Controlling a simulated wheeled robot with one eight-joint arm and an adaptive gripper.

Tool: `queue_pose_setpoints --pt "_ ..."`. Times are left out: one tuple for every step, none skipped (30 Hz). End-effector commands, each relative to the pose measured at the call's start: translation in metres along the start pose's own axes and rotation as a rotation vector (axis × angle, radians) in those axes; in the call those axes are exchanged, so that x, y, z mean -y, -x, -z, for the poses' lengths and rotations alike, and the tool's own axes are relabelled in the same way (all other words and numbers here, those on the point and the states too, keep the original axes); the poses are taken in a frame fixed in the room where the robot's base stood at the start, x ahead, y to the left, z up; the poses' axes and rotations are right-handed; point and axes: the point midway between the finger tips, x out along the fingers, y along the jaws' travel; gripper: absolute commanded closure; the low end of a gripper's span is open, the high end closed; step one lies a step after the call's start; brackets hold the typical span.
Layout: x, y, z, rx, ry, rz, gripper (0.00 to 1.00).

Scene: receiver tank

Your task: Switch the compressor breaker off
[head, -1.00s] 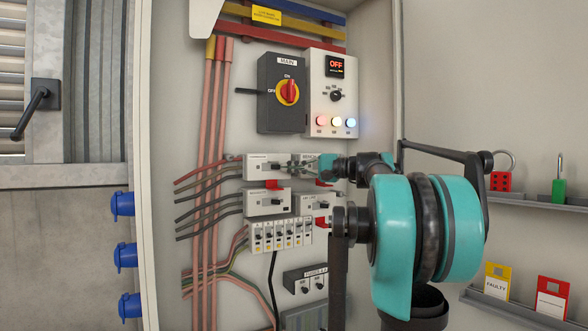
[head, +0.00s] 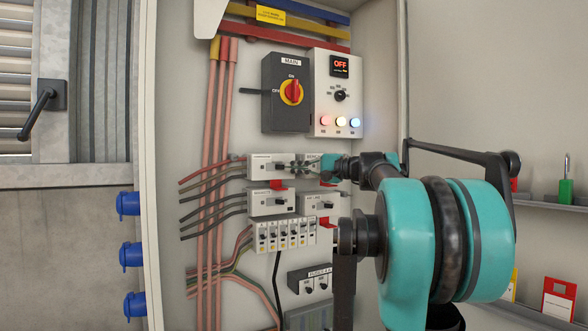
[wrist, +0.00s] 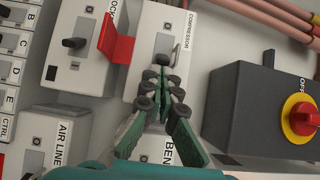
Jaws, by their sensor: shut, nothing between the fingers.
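The compressor breaker (wrist: 161,23) is a pale grey block with a printed COMPRESSOR label in the wrist view. Its dark toggle (wrist: 163,60) stands out from the face beside a small grey tab. In the head view this breaker (head: 260,171) is the upper left block of the breaker group. My gripper (wrist: 164,74) is shut and empty, its tips right by the toggle; I cannot tell whether they touch it.
A red flap (wrist: 117,42) sticks out beside the compressor breaker on the neighbouring block. The MAIN switch (head: 287,92) is above, with a red and yellow knob. The bench breaker is partly hidden by my gripper. Red and black cables (head: 212,190) run at left.

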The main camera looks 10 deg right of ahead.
Motion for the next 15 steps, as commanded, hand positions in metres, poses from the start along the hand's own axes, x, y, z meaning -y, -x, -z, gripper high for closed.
queue_pose_setpoints --pt "0.0 0.0 -0.0011 -0.006 0.0 0.0 1.0" --pt "0.0 0.0001 -0.0015 -0.01 0.0 0.0 1.0" --pt "0.0 0.0001 -0.0021 -0.015 0.0 0.0 1.0" --pt "0.0 0.0002 -0.0024 -0.018 0.0 0.0 1.0" --pt "-0.0001 0.0002 -0.0025 -0.017 0.0 0.0 1.0" --pt "0.0 0.0002 -0.003 -0.017 0.0 0.0 1.0" --pt "0.0 0.0002 -0.0034 -0.017 0.0 0.0 1.0" --pt "0.0 0.0003 -0.0039 -0.017 0.0 0.0 1.0" --pt "0.0 0.0003 -0.0046 -0.016 0.0 0.0 1.0" --pt "0.0 0.0003 -0.0052 -0.016 0.0 0.0 1.0" --pt "0.0 0.0003 -0.0058 -0.016 0.0 0.0 1.0" --pt "0.0 0.0004 -0.0066 -0.016 0.0 0.0 1.0" --pt "0.0 0.0004 -0.0073 -0.016 0.0 0.0 1.0" --pt "0.0 0.0004 -0.008 -0.016 0.0 0.0 1.0" --pt "0.0 0.0004 -0.009 -0.016 0.0 0.0 1.0"
